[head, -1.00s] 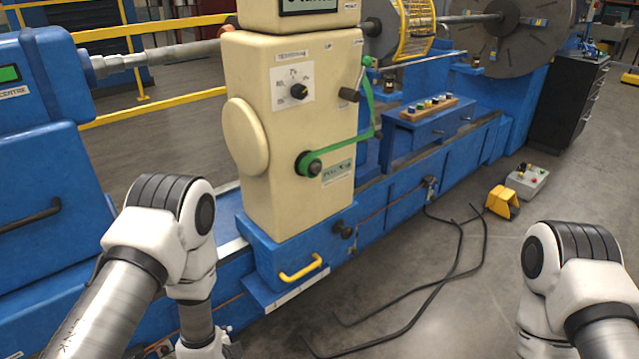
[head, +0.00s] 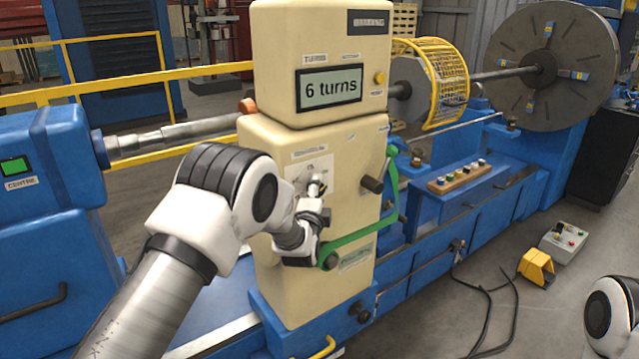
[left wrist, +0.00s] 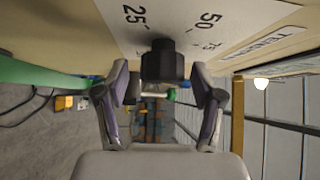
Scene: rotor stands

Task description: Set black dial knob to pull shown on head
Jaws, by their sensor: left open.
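The cream tension unit carries a white dial plate (head: 297,172) on its front face. In the left wrist view the black dial knob (left wrist: 162,60) stands out from the plate, with the marks 25 and 50 beside it. My left gripper (head: 318,190) is in front of the dial and hides most of the knob in the head view. In the left wrist view its open fingers (left wrist: 162,84) are on either side of the knob, with gaps left and right. The display (head: 330,88) on the unit's upper box reads "6 turns". My right gripper is out of view.
A green lever (head: 352,238) curves close beside and below my left gripper. A dark peg handle (head: 372,185) sticks out right of the dial. A yellow button (head: 380,77) is beside the display. A yellow pedal (head: 536,267) and grey control box (head: 563,243) lie on the floor.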

